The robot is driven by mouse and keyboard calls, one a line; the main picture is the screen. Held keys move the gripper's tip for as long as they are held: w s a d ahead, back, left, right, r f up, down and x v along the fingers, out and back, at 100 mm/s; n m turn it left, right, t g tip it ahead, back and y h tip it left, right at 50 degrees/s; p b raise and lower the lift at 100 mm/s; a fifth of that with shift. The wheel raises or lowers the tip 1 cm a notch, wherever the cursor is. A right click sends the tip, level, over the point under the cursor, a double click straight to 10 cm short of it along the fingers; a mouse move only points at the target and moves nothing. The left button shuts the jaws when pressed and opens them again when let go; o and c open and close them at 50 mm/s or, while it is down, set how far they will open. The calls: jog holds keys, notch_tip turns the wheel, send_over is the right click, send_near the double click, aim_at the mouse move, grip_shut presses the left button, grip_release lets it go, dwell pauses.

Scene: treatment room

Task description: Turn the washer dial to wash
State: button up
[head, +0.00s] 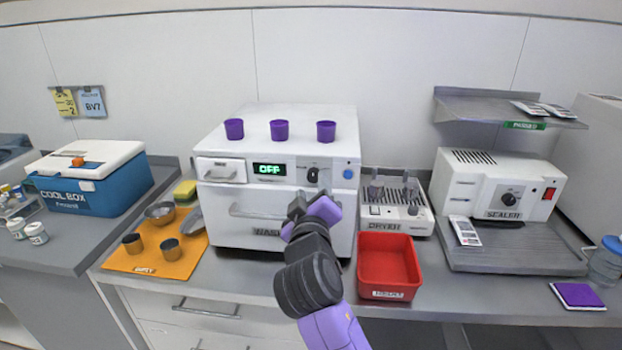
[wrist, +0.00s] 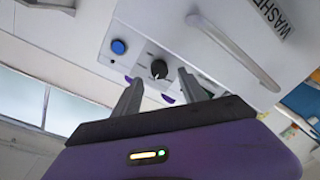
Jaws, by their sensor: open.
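The white washer (head: 325,225) stands on the counter against the back wall. Its display (head: 269,169) reads OFF in green. The black dial (head: 312,175) is on the upper right of its front, left of a blue button (head: 347,174). My gripper (head: 318,202) is in front of the washer, below the dial in the head view, and partly hidden by my arm. In the wrist view my gripper (wrist: 158,88) is open and empty, with the dial (wrist: 159,69) showing between and beyond its fingertips. The gripper appears apart from the dial.
The washer's handle bar (head: 258,211) sticks out below the display. Purple cups (head: 278,130) stand on top. A red bin (head: 388,267) and the dryer rack (head: 397,203) are to the right. An orange mat (head: 150,262) with metal cups lies to the left.

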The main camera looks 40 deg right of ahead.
aim_at(313, 178)
jog(key=shift+x, duration=1.9)
grip_shut()
